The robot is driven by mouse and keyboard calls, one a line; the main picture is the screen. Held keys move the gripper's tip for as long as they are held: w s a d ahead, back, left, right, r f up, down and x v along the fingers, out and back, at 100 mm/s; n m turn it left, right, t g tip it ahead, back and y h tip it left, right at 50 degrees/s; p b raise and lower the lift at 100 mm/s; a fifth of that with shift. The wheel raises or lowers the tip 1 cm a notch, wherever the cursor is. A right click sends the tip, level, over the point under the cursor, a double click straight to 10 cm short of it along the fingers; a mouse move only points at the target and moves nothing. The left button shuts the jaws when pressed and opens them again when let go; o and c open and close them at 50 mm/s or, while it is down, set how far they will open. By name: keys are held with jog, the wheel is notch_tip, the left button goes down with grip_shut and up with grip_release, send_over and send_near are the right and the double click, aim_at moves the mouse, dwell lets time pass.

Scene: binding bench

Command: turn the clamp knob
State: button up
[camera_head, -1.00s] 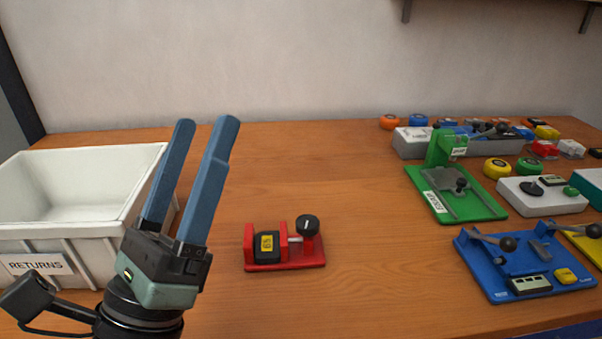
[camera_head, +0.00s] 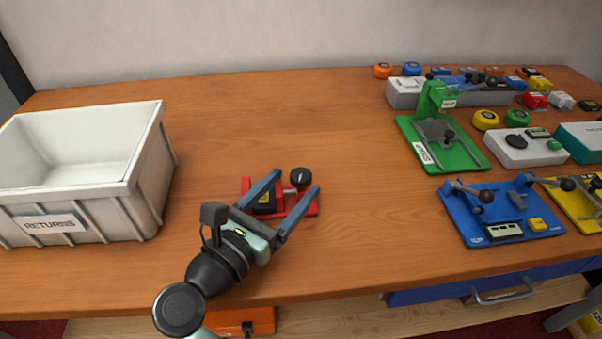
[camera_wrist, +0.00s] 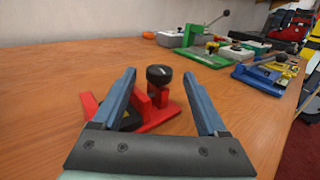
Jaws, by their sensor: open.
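The red clamp (camera_head: 310,208) lies on the wooden bench in front of my gripper, with a black block and yellow label in its jaw. Its black round knob (camera_head: 301,178) with a white pointer line stands up at the right end of the clamp. My gripper (camera_head: 296,180) is open and empty, its two blue fingers reaching over the clamp toward the knob. In the wrist view the knob (camera_wrist: 158,75) shows between the open fingers (camera_wrist: 160,84), beyond the tips or near them; I see no contact. The left finger hides part of the red clamp (camera_wrist: 157,118).
A white RETURNS bin (camera_head: 150,190) stands at the left. A green press (camera_head: 470,155), a blue fixture (camera_head: 480,230) and a white box (camera_head: 522,155) stand at the right. Several coloured pucks and blocks sit behind them. The bench behind the clamp is clear.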

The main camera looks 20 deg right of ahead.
aim_at(295, 181)
jog(key=shift+x, duration=1.95)
grip_shut()
